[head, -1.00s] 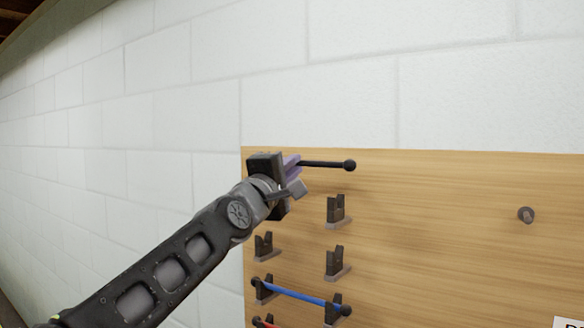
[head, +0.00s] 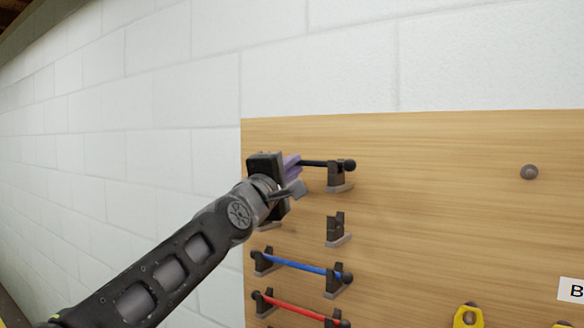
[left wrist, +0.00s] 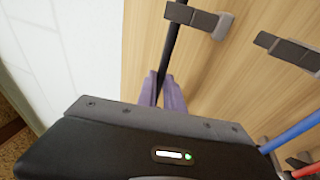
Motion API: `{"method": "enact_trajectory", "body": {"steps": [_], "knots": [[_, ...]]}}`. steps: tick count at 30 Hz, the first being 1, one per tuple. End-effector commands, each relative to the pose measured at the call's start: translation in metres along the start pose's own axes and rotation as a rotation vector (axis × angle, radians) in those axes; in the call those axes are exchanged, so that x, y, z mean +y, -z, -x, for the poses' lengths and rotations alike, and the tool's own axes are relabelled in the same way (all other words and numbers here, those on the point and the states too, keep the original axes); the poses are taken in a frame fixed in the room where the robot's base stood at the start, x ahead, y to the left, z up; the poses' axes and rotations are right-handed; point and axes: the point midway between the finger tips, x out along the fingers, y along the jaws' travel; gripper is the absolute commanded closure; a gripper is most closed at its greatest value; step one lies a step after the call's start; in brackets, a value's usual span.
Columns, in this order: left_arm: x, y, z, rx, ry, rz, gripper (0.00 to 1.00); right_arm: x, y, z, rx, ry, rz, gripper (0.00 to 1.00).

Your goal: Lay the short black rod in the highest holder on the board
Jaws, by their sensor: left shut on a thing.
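The short black rod (head: 322,163) runs level in the head view, with a round knob at its right end. My left gripper (head: 291,167) is shut on it, toward its left part. The rod's right end overlaps the top of the highest right holder post (head: 340,180). The gripper hides the highest left post. My right gripper is not in view.
The wooden board (head: 440,190) stands against a white block wall. Below are an empty holder post (head: 338,230), a blue rod (head: 300,265) and a red rod (head: 297,307) in holders. A grey peg (head: 529,172) and yellow pieces (head: 468,317) are to the right.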

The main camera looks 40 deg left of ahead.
Motion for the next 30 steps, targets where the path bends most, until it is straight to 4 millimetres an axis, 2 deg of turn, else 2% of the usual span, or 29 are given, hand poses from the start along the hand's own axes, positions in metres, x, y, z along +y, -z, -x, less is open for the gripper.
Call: {"method": "enact_trajectory", "body": {"steps": [30], "knots": [[-0.009, 0.000, 0.003, 0.000, -0.001, 0.000, 1.00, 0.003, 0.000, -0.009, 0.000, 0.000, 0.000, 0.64]]}}
